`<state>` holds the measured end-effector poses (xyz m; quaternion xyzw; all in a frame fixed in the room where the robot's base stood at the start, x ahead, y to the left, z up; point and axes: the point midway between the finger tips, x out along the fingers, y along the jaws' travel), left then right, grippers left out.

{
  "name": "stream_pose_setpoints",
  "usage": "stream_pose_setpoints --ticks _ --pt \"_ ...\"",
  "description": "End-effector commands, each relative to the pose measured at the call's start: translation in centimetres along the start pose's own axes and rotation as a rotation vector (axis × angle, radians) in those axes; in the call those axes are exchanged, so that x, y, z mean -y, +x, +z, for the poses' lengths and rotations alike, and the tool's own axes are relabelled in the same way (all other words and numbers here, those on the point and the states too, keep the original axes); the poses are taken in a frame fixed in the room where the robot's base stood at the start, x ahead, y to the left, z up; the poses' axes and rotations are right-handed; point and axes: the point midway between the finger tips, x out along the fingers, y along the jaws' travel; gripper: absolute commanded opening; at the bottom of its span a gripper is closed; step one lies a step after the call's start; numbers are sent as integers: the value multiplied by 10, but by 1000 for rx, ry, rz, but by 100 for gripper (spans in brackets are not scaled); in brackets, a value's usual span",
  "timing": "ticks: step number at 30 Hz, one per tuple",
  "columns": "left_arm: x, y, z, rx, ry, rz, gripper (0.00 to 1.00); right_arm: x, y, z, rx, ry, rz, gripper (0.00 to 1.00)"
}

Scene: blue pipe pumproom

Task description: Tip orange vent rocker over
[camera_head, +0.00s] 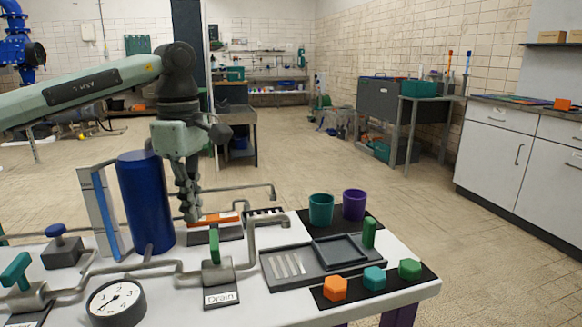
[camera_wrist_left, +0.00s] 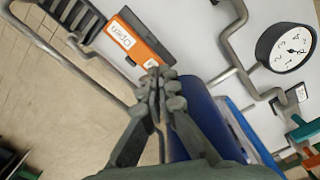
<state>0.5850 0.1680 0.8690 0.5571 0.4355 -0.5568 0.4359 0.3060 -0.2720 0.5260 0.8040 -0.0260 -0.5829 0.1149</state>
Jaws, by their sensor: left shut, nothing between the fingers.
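The orange vent rocker (camera_head: 226,217) sits on a dark base on the white table, right of the blue tank. It also shows in the left wrist view (camera_wrist_left: 150,48), with white lettered labels on it. My left gripper (camera_head: 193,217) points down at the left end of the rocker, its fingers closed and empty. In the left wrist view its fingertips (camera_wrist_left: 161,82) appear just beside the rocker's near end. I cannot tell whether they touch it. Part of the rocker and its base is hidden behind pipes and the drain handle. My right gripper is not in view.
The blue tank (camera_head: 145,208) stands close left of my gripper. The green-handled drain valve (camera_head: 214,250), bent grey pipes and a gauge (camera_head: 115,303) are in front. A grey tray (camera_head: 290,267), teal cup (camera_head: 321,210) and purple cup (camera_head: 354,205) are to the right.

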Motion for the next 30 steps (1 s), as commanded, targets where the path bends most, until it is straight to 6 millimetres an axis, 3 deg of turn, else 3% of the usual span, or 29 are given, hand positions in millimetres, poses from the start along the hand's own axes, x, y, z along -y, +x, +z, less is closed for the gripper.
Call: stream_pose_setpoints --ticks 5,23,30 --pt "0 8 0 0 0 -1 0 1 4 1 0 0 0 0" --pt "1 10 1 1 2 -4 0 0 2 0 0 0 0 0" --pt "1 -1 1 0 3 -3 0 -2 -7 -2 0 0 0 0"
